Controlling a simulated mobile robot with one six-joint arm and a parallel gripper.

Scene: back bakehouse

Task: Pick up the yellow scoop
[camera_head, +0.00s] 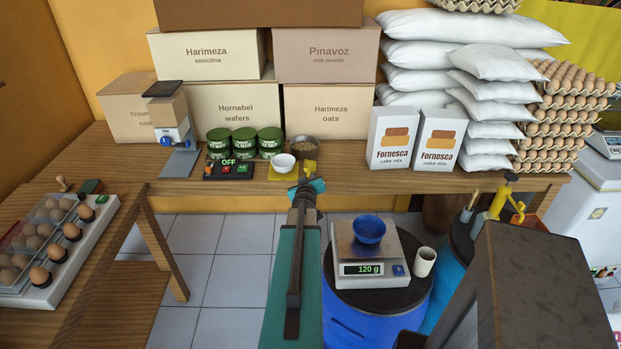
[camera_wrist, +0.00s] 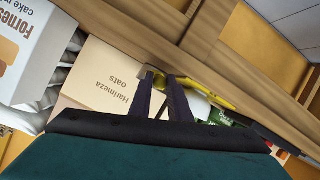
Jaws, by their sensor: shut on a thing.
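The yellow scoop (camera_wrist: 208,90) shows in the wrist view as a long yellow strip running right from my fingertips. In the head view, yellow parts of it (camera_head: 283,175) show beside and beyond my gripper, near the counter's front edge. My gripper (camera_wrist: 161,78) is shut on the scoop. In the head view my gripper (camera_head: 308,188) is seen from behind. My arm hides much of the scoop, so I cannot tell whether it touches the counter.
A white bowl (camera_head: 284,162) and a metal bowl of grain (camera_head: 304,147) stand close by. Green tins (camera_head: 269,139) and a switch box (camera_head: 229,170) are left. Cake mix boxes (camera_head: 388,138) are right. A scale (camera_head: 386,269) with a blue bowl (camera_head: 369,229) stands on a blue drum (camera_head: 365,325).

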